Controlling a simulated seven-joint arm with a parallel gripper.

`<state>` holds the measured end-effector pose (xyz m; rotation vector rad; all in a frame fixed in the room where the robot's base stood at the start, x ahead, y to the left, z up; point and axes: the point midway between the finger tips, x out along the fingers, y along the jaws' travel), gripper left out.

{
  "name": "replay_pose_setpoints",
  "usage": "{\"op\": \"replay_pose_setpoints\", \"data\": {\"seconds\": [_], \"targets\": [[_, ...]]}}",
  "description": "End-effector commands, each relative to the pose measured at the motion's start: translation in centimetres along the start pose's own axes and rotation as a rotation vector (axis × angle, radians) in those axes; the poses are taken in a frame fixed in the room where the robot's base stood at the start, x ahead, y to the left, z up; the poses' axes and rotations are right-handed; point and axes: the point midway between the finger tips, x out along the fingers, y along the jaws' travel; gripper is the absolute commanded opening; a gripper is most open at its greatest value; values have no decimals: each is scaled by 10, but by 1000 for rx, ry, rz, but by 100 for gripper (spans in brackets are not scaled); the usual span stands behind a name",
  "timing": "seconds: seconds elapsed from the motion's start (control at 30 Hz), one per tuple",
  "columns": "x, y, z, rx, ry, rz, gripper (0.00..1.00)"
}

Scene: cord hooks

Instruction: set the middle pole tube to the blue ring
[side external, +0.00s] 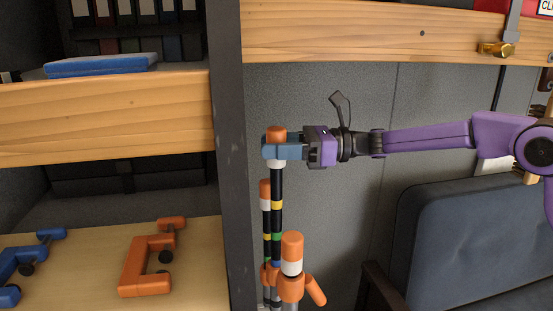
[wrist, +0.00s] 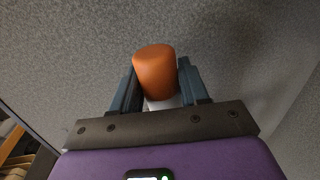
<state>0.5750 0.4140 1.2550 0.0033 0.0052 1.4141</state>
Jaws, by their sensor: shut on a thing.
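My gripper (side external: 275,148) is shut on the top of a black pole tube (side external: 277,186), just below its orange cap; a white band shows under the fingers. In the wrist view the orange cap (wrist: 154,72) stands between the two fingers. The held tube is upright and stands between two other poles in the picture. It bears a yellow ring (side external: 277,204), a green ring (side external: 277,237) and, low by the orange collar, a blue ring (side external: 276,263). The front pole partly hides the collar, so I cannot tell exactly which ring meets its edge.
A shorter pole (side external: 265,190) stands close at left, and a front pole (side external: 292,246) with an orange lever (side external: 315,291) at right. A dark post (side external: 228,150) rises left of them. Orange (side external: 145,270) and blue clamps (side external: 20,265) lie on a shelf; a chair (side external: 480,240) stands right.

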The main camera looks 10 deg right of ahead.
Motion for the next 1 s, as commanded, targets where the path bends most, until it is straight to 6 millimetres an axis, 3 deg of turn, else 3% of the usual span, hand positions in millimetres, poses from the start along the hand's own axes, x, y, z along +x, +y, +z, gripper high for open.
{"op": "replay_pose_setpoints", "data": {"seconds": [0.3, 0.33, 0.37, 0.77, 1.0], "targets": [[0, 0, 4, 1, -9, 0, 0], [0, 0, 4, 1, -9, 0, 54], [0, 0, 4, 1, -9, 0, 64], [-6, -1, 1, 1, -3, -1, 64], [-44, -2, 2, 1, -2, -4, 64]]}}
